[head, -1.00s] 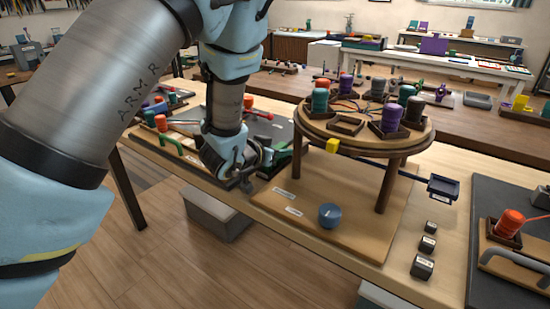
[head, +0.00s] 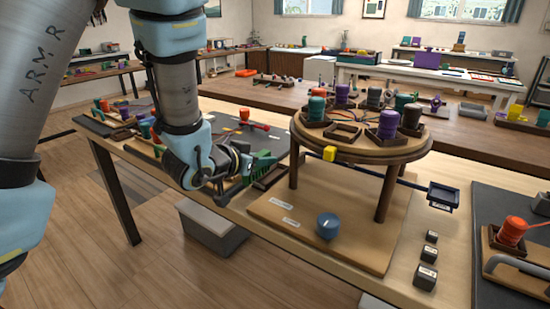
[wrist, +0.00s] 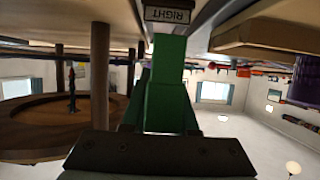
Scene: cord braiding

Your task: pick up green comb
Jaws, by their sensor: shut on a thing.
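The green comb (head: 262,167) shows at the right of my gripper (head: 243,168) in the head view, with its teeth visible. My gripper is shut on the comb near its left end. The comb is by the left side of the round wooden stand, over a small dark tray (head: 272,179). I cannot tell how far it is above the tray. In the wrist view the comb (wrist: 168,95) runs up the middle from the dark jaws (wrist: 160,152). The jaws hide its near end.
The round stand (head: 365,150) with several coloured spools is close on the right. A blue knob (head: 328,226) is on its base. Small dark weights (head: 426,277) lie on the bench at the right.

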